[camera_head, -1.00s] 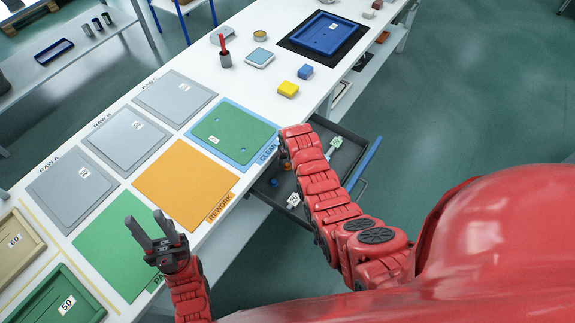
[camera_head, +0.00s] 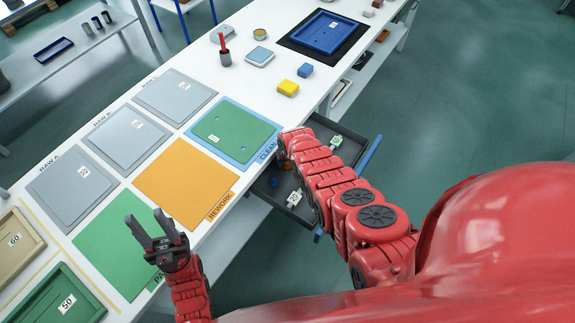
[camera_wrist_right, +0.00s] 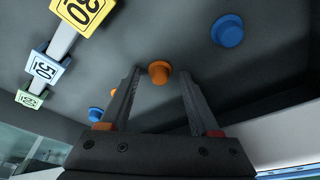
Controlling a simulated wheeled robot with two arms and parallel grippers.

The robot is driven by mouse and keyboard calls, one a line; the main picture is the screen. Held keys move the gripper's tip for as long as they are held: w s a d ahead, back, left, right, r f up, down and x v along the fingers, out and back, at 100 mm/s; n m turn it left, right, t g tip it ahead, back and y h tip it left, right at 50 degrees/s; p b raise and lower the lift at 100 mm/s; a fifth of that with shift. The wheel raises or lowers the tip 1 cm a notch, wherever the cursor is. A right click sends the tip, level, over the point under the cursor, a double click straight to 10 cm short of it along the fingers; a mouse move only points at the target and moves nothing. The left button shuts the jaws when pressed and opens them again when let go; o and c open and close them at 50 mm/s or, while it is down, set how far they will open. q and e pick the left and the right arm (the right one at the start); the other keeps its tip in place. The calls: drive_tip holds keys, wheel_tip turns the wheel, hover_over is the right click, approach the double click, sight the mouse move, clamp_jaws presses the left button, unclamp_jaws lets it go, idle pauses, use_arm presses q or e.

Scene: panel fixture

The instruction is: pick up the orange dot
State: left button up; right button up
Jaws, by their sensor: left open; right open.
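An orange dot (camera_wrist_right: 159,72), a small round knob-like piece, lies on the dark drawer floor in the right wrist view. My right gripper (camera_wrist_right: 160,88) is open, with its fingertips on either side of this dot and not closed on it. A second orange dot (camera_wrist_right: 113,92) is partly hidden by the left-hand finger. In the head view my right arm reaches over the open drawer (camera_head: 350,152) and hides its own gripper. My left gripper (camera_head: 148,228) is open and empty above the green mat (camera_head: 110,245).
Blue dots (camera_wrist_right: 227,30) (camera_wrist_right: 95,114) lie in the drawer near my right gripper. Tags in yellow (camera_wrist_right: 85,14), blue (camera_wrist_right: 43,70) and green (camera_wrist_right: 28,100) stand at one side. An orange mat (camera_head: 185,178) and a green panel (camera_head: 233,133) lie on the white table.

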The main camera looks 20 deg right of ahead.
sight(288, 165)
clamp_jaws()
idle(0.3)
drive_tip(key=shift+r, duration=0.2)
drive_tip(key=shift+r+p, duration=0.4)
drive_tip(key=shift+r, duration=0.55)
drive_tip(key=shift+s+r+b, duration=0.1)
drive_tip(key=shift+r+b, duration=0.35)
drive_tip(key=shift+r, duration=0.15)
drive_tip(key=s+b, duration=0.1)
drive_tip(key=s, duration=0.3)
drive_tip(key=s+d+b, duration=0.1)
drive_tip(key=s+b, duration=0.1)
drive_tip(key=s, duration=0.3)
drive_tip(key=s+d+r+b, duration=0.1)
drive_tip(key=s, duration=0.4)
drive_tip(key=shift+b, duration=0.3)
drive_tip(key=shift+s+d+r, duration=0.1)
drive_tip(key=shift+s+r, duration=0.05)
drive_tip(key=shift+s, duration=0.3)
drive_tip(key=shift+s+d+r, duration=0.1)
drive_tip(key=shift+s, duration=0.3)
